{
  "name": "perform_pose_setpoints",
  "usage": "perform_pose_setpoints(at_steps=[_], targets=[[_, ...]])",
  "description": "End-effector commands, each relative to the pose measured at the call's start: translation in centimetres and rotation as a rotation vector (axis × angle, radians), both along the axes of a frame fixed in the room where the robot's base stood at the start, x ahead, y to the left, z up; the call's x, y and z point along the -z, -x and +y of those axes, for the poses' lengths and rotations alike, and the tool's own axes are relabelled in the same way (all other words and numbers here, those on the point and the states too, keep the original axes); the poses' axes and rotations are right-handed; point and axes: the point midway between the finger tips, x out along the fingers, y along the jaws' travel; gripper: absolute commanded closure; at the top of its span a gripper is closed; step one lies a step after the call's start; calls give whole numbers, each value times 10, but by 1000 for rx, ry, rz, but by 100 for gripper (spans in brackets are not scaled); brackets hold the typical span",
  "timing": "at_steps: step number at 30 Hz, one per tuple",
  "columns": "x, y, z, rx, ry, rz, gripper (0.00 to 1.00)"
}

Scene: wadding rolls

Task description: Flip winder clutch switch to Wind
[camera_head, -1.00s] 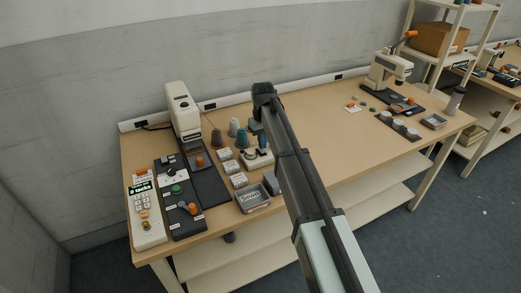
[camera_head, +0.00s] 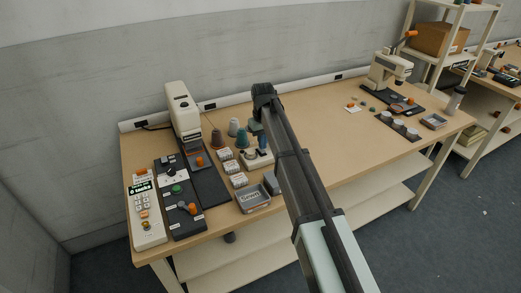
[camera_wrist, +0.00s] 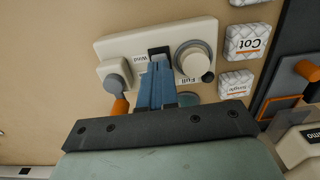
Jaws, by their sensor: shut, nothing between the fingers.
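The winder (camera_wrist: 135,45) is a cream block on the table in the wrist view. It also shows in the head view (camera_head: 257,161), partly beside my arm. Its small black clutch switch (camera_wrist: 160,51) sits in the top face, between a "Wind" label and a "Full" label. My gripper (camera_wrist: 157,65) has blue fingers closed together and empty. The fingertips are at or just over the switch and hide part of it; I cannot tell whether they touch. A round grey-rimmed knob (camera_wrist: 193,60) is to the right, and an orange-tipped lever (camera_wrist: 120,106) is to the left.
White labelled boxes (camera_wrist: 247,40) stand close to the winder's right. Thread cones (camera_head: 216,138) stand behind them. A metal tray (camera_head: 253,198) lies in front. A dark machine base (camera_head: 207,185) is at left. The table right of my arm is largely clear.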

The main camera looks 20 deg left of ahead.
Motion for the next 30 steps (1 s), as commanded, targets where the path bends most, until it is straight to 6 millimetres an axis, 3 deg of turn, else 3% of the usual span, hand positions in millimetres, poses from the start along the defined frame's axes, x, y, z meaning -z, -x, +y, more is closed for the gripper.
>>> perform_pose_setpoints(at_steps=[30], targets=[[12,0,0,0,0,0,100]])
